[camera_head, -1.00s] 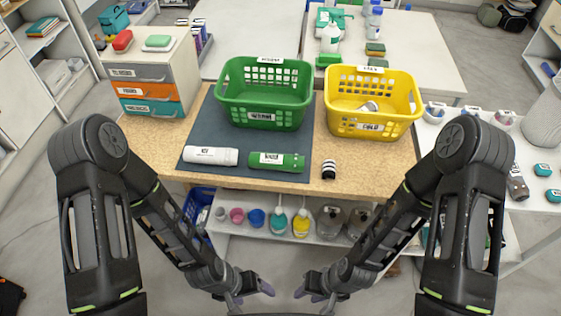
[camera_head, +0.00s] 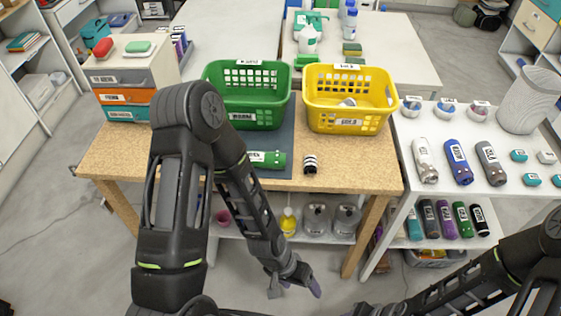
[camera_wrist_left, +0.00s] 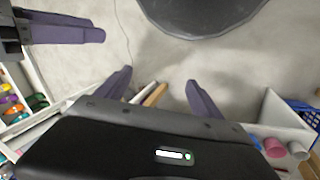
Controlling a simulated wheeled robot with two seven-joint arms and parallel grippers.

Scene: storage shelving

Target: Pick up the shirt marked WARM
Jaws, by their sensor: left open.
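Several rolled shirts with small white labels are in the head view; I cannot read WARM with certainty on any of them. A white one (camera_head: 424,160), a blue one (camera_head: 458,162) and a grey one (camera_head: 490,163) lie on the white shelf at right. A green roll (camera_head: 268,159) lies on the dark mat, partly behind my left arm. My left gripper (camera_head: 293,286) is open and empty, low in front of the wooden table; its spread fingers also show in the left wrist view (camera_wrist_left: 160,92).
A green basket (camera_head: 245,115) and a yellow basket (camera_head: 350,121) stand on the wooden table (camera_head: 345,176). A striped item (camera_head: 310,164) lies near its front edge. More rolls (camera_head: 444,219) lie on the right shelf's lower level. Open floor (camera_head: 70,250) lies at left.

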